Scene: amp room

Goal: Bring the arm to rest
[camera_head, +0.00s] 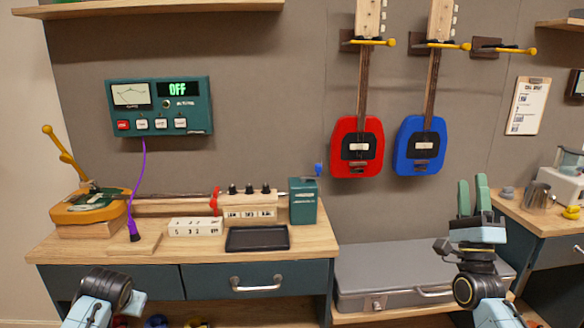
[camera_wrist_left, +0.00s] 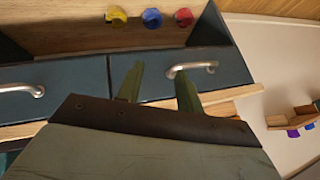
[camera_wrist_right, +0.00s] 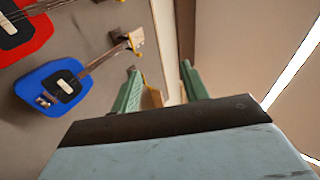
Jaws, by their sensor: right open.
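My right gripper (camera_head: 471,196) points upward in front of the wall, above the grey case at the right. Its two green fingers stand apart with nothing between them, as the right wrist view (camera_wrist_right: 160,88) also shows. In the left wrist view my left gripper (camera_wrist_left: 158,85) has its green fingers apart and empty, in front of the drawer fronts. In the head view only part of my left arm shows at the bottom left, and the left fingers are out of sight.
The workbench (camera_head: 300,238) holds a yellow guitar (camera_head: 88,210), a black tray (camera_head: 257,238) and a teal box (camera_head: 303,202). A red guitar (camera_head: 357,160) and a blue guitar (camera_head: 422,160) hang on the wall. A grey case (camera_head: 400,268) lies right of the bench. A side counter (camera_head: 530,222) stands near my right gripper.

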